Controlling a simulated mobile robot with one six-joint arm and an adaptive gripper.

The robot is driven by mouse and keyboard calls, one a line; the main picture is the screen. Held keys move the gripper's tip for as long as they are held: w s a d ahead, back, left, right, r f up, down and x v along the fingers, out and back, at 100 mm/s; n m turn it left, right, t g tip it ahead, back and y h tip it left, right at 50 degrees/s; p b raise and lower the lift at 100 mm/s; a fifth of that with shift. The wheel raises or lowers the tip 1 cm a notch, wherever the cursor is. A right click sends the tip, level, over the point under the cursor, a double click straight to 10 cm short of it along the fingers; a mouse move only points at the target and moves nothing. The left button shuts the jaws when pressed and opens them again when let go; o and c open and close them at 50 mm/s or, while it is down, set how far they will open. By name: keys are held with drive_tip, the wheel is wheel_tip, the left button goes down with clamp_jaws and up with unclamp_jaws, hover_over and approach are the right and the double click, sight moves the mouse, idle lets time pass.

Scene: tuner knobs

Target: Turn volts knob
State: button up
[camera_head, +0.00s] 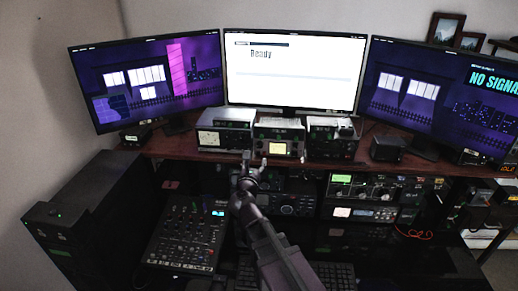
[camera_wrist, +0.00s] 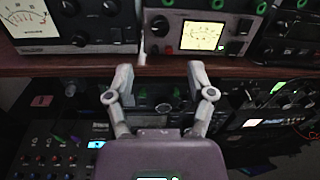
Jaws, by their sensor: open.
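I cannot read which knob is marked volts; labels are too small. Several dark knobs show on the radio-style units on the wooden shelf. In the wrist view a knob (camera_wrist: 160,26) sits left of the lit yellow display on the middle unit (camera_wrist: 232,27). The left unit has a white needle meter (camera_wrist: 29,17) and dark knobs, one of them a lower knob (camera_wrist: 79,40). The middle unit (camera_head: 279,137) also shows in the head view. My gripper (camera_wrist: 160,72) is open and empty, its fingers apart in front of the shelf edge, below the middle unit. It also shows in the head view (camera_head: 249,160).
The shelf's wooden front edge (camera_wrist: 80,71) runs across just beyond my fingers. Below it are more radio units (camera_head: 378,187), a mixer (camera_head: 185,235) at left and a keyboard (camera_head: 335,275). Three monitors stand behind, the middle one (camera_head: 293,70) white.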

sight(259, 146)
drive_tip(key=w, duration=0.6)
drive_tip(key=w+d, duration=0.1)
drive_tip(key=w, duration=0.1)
drive_tip(key=shift+w, duration=0.4)
drive_tip(key=shift+a, duration=0.1)
clamp_jaws()
